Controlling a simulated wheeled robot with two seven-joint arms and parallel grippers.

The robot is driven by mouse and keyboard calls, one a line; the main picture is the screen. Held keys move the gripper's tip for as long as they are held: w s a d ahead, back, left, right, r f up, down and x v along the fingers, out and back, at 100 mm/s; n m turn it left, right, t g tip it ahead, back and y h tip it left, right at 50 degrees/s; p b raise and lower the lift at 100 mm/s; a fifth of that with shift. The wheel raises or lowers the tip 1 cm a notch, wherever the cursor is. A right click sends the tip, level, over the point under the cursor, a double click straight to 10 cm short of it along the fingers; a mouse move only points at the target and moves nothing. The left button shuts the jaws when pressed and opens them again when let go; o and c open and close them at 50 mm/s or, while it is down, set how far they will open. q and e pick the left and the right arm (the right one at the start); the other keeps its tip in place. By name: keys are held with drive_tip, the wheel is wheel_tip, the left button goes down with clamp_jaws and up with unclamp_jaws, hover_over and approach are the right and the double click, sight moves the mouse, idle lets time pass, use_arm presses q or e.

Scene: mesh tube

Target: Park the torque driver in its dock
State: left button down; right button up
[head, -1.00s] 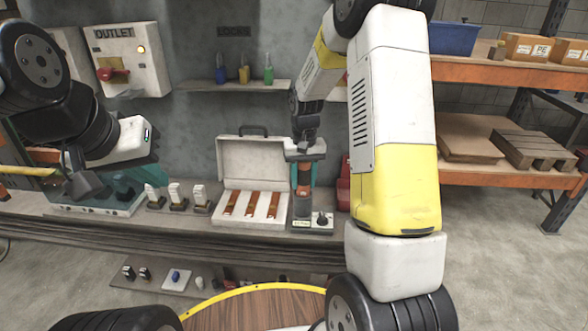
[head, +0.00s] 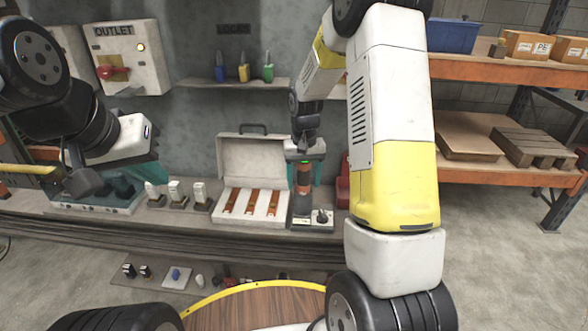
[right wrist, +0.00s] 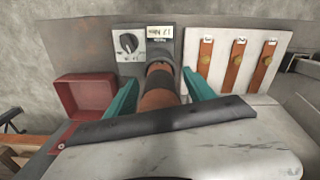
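The torque driver (head: 303,181), with an orange band and dark body, stands upright in the dock (head: 302,212) at the right end of the bench. In the right wrist view the driver (right wrist: 160,88) lies between the two teal fingers of my right gripper (right wrist: 160,92). A gap shows on each side, so the gripper is open around it. The dock's base, with a label (right wrist: 160,33), is at the driver's far end; its seating depth is hidden. My left gripper (head: 130,182) is at the left over the bench, its fingertips partly hidden.
A dial box (head: 321,217) adjoins the dock. An open case (head: 252,222) with orange strips stands left of it. A red bin (head: 343,185) is close on the right. Several white-topped switches (head: 175,192) stand further left. A shelf (head: 240,85) holds coloured locks.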

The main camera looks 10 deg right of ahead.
wheel_tip(320, 180, up, 8)
drive_tip(key=shift+f, duration=0.1)
drive_tip(key=s+r+t, duration=0.2)
drive_tip(key=s+r, duration=0.3)
drive_tip(key=s, duration=0.3)
drive_tip(key=s+a+r+t+y, duration=0.1)
drive_tip(key=s+r+t, duration=0.1)
drive_tip(key=s+r, duration=0.3)
drive_tip(key=s+a+r+n+t+y, duration=0.1)
drive_tip(key=s+r, duration=0.4)
drive_tip(key=s, duration=0.6)
drive_tip(key=shift+s+r+t, duration=0.15)
drive_tip(key=shift+t, duration=0.45)
drive_tip(key=shift+a, duration=0.1)
